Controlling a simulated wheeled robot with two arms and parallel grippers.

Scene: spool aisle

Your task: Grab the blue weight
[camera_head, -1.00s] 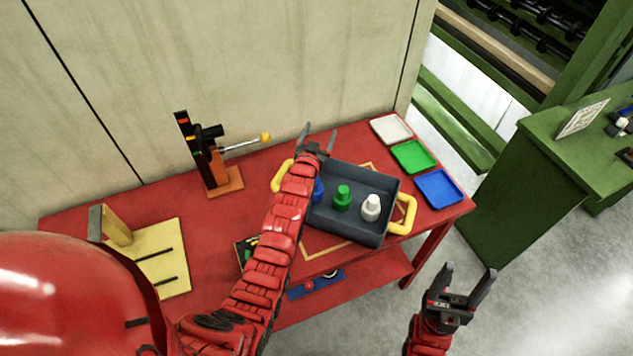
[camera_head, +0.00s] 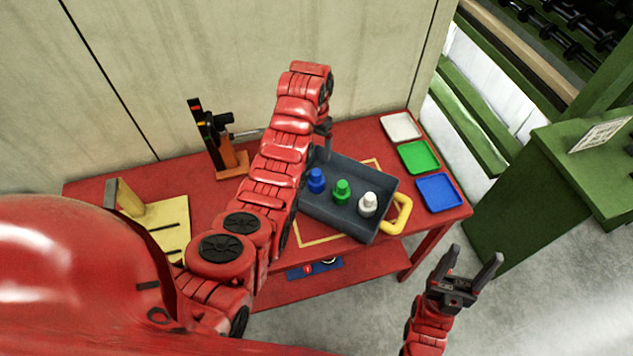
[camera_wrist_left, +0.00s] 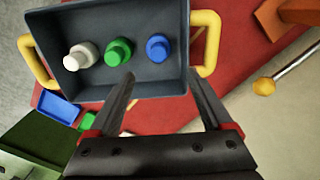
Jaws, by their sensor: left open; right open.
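The blue weight (camera_head: 316,180) stands in the dark grey tray (camera_head: 352,225), left of the green weight (camera_head: 342,190) and the white weight (camera_head: 367,204). In the left wrist view the blue weight (camera_wrist_left: 158,47) is at the right end of the row. My left gripper (camera_wrist_left: 165,85) is open and empty, its fingers pointing toward the tray, with the blue weight beyond the gap between the fingertips. In the head view my left arm mostly hides that gripper. My right gripper (camera_head: 474,262) is open and empty, off the table's front right.
The tray has yellow handles (camera_head: 398,213) and sits on a red table (camera_head: 440,212). White (camera_head: 401,127), green (camera_head: 418,157) and blue (camera_head: 438,193) flat trays lie to its right. An orange-based stand with a lever (camera_head: 228,163) and a yellow board (camera_head: 165,225) are to the left.

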